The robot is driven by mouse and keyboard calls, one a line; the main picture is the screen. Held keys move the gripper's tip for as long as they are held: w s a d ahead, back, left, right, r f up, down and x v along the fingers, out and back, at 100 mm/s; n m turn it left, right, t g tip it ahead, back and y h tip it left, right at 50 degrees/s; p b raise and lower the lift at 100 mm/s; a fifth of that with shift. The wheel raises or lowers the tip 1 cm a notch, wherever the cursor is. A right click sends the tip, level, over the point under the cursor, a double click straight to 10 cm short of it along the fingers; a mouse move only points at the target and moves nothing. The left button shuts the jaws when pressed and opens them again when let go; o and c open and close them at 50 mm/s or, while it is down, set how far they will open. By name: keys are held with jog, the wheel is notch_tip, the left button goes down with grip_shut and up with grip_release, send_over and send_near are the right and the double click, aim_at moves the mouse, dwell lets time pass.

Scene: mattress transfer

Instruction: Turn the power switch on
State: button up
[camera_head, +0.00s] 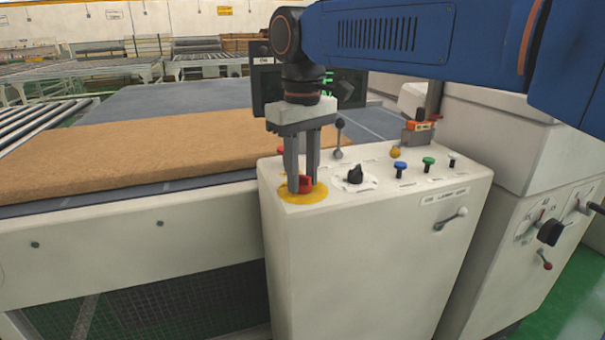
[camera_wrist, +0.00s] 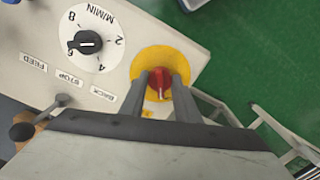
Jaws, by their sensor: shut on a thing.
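The power switch is a red knob (camera_head: 305,184) on a round yellow plate (camera_head: 312,194) at the front left corner of the white control box top. It also shows in the wrist view as a red knob (camera_wrist: 159,84) with a white mark on the yellow plate (camera_wrist: 146,66). My gripper (camera_head: 303,186) points straight down over it, with its two grey fingers on either side of the red knob and shut on it. In the wrist view my gripper (camera_wrist: 160,82) reaches the knob from below. The fingers hide part of the knob and plate.
The control box (camera_head: 385,250) also carries a black dial (camera_head: 354,175), blue and green buttons, and a lever (camera_head: 339,135) behind my gripper. A brown mattress slab (camera_head: 130,150) lies on the conveyor at left. A machine with handles (camera_head: 551,232) stands at right.

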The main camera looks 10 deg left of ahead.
aim_at(303, 175)
jog(key=m, duration=0.4)
jog(key=shift+m, duration=0.3)
jog(key=m, duration=0.3)
jog(key=shift+m, duration=0.3)
jog(key=m, duration=0.3)
jog(key=shift+m, duration=2.2)
jog(key=o, duration=1)
jog(key=shift+o, duration=0.2)
jog(key=shift+r, duration=0.1)
notch_tip(303, 175, up, 17)
jog(key=shift+r, duration=0.15)
